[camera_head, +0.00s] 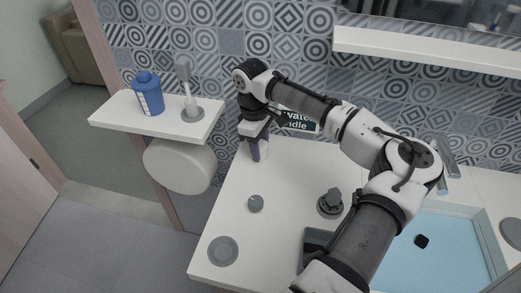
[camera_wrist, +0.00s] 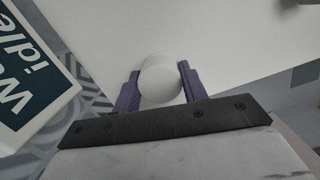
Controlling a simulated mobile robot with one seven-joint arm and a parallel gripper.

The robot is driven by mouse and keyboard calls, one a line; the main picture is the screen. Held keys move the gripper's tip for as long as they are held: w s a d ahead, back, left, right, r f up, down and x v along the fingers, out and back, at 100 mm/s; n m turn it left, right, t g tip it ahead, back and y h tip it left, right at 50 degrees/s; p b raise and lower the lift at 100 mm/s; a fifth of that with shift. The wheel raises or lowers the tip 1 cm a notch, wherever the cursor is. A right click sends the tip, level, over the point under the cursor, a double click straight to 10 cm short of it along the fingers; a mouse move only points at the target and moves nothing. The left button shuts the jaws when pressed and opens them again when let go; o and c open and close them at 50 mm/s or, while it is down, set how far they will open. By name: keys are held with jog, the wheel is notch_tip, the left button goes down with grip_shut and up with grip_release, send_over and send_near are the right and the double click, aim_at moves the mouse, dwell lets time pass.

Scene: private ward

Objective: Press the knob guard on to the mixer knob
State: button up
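My gripper (camera_head: 256,150) points down at the back left of the counter, near the tiled wall. In the wrist view its two purple fingers (camera_wrist: 160,88) stand on either side of a white round-topped thing (camera_wrist: 160,82). The fingers are very close to its sides; whether they grip it is unclear. A dark grey fitting (camera_head: 330,203) with a raised knob on a round base stands mid-counter, and looks like the mixer knob. A small grey round piece (camera_head: 255,203) lies to its left. I cannot tell which piece is the knob guard.
A flat grey disc (camera_head: 223,250) lies at the counter's front left. A blue basin (camera_head: 455,245) with a tap (camera_head: 447,160) is at right. A dark sign (camera_head: 298,121) stands by the wall. A shelf (camera_head: 112,114) holds a blue bottle (camera_head: 148,95) and a toothbrush-like item (camera_head: 188,95).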

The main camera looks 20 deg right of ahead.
aim_at(261, 145)
jog(key=c, duration=0.3)
jog(key=shift+r+p, duration=2.2)
notch_tip(261, 145, up, 5)
jog(key=p, duration=0.4)
jog(key=shift+r+p, duration=0.1)
jog(key=shift+p, duration=0.2)
